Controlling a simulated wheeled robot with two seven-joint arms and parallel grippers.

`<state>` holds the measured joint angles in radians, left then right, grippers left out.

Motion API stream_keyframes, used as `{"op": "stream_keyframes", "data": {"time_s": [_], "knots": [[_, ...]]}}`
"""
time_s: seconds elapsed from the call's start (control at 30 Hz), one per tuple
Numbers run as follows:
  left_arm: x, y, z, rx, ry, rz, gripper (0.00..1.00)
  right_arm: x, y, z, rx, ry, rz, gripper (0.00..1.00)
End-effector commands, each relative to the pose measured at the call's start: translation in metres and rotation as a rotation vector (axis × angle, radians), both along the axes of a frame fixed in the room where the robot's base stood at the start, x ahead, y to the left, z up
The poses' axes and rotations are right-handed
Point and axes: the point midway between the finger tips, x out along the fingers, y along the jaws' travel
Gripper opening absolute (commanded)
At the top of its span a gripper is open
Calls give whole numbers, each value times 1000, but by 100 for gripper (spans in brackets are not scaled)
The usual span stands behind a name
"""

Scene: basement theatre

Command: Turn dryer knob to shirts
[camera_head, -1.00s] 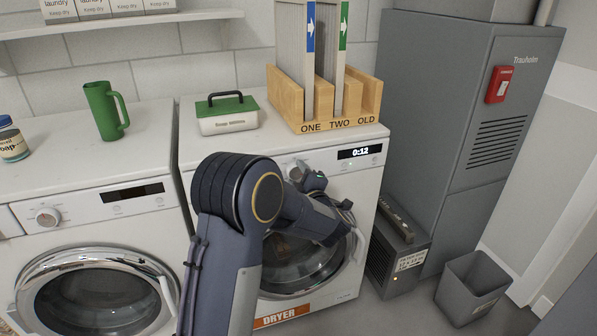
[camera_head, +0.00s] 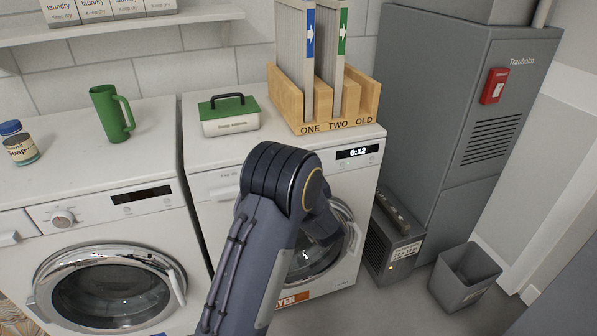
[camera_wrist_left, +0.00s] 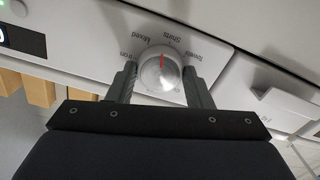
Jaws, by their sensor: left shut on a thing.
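The dryer (camera_head: 213,186) is the right-hand white machine, with an orange label partly covered by my arm and a display (camera_head: 358,152) reading 0:12. In the head view my left arm hides the knob and gripper. In the left wrist view the round silver knob (camera_wrist_left: 161,78) sits between the fingers of my left gripper (camera_wrist_left: 160,84), which is shut on it. Its red mark points up in the picture, between the Mixed and Shirts (camera_wrist_left: 173,31) labels, seemingly nearer Shirts. Towel lies to the right. My right gripper is out of view.
A green-lidded box (camera_head: 229,116) and a wooden rack (camera_head: 325,123) with upright panels stand on the dryer. A second machine (camera_head: 80,182), with a green mug (camera_head: 108,115) and a jar on top, is at left. A grey bin (camera_head: 464,278) stands on the floor at right.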

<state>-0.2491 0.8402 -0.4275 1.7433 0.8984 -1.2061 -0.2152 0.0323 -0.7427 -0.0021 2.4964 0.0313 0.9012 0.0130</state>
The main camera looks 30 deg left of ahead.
Motion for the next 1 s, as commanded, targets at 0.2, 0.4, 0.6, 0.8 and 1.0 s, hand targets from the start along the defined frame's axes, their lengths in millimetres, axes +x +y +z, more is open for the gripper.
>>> {"op": "stream_keyframes", "data": {"time_s": [0.2, 0.4, 0.6, 0.8, 1.0], "knots": [[0, -1, 0, 89, 112, -2, 23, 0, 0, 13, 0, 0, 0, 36], [0, -1, -1, 140, 171, -2, 23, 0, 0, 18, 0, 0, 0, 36], [0, -1, -2, 163, 198, -2, 23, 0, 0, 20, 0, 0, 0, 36], [0, -1, -2, 167, 203, -2, 23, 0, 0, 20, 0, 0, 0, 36], [0, -1, -2, 166, 203, -1, 23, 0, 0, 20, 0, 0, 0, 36]]}}
